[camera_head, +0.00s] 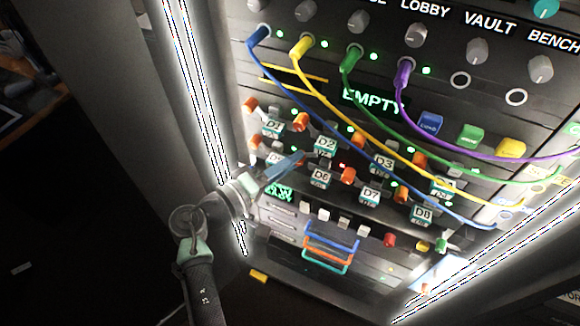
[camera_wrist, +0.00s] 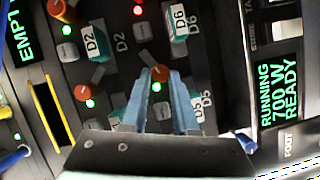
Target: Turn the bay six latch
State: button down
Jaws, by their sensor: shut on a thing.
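The bay six latch is an orange knob (camera_wrist: 160,73) in the lower row of bays, beside the teal-and-white D6 tag (camera_wrist: 180,22). The D6 tag also shows in the head view (camera_head: 320,178). My gripper (camera_wrist: 162,74) has its two blue fingers on either side of this knob and is shut on it. A small light (camera_wrist: 157,87) shows between the fingers. In the head view my gripper (camera_head: 301,156) reaches in from the left and its fingertips hide the latch. The knob's exact angle is hard to tell.
Neighbouring orange latches stand close by: the bay two latch (camera_head: 300,121) above and the bay seven latch (camera_head: 347,175) to the right, beside a red light (camera_head: 341,164). A blue cable (camera_head: 330,123) and other coloured cables hang across the panel. A dark screen (camera_wrist: 282,100) reads RUNNING 700 W READY.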

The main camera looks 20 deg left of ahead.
jog(key=shift+f+n+t+h+b, duration=0.15)
jog(key=shift+n+t+h+b, duration=0.15)
jog(key=shift+n, duration=0.4)
jog(key=shift+f+n+t+h+b, duration=0.1)
jog(key=shift+f+n+t+b, duration=0.1)
jog(key=shift+n+b, duration=0.35)
jog(key=shift+r+n, duration=0.1)
jog(key=shift+n, duration=0.25)
jog(key=c, duration=0.7)
grip_release()
jog(key=v, duration=1.3)
jog(key=shift+f, duration=0.2)
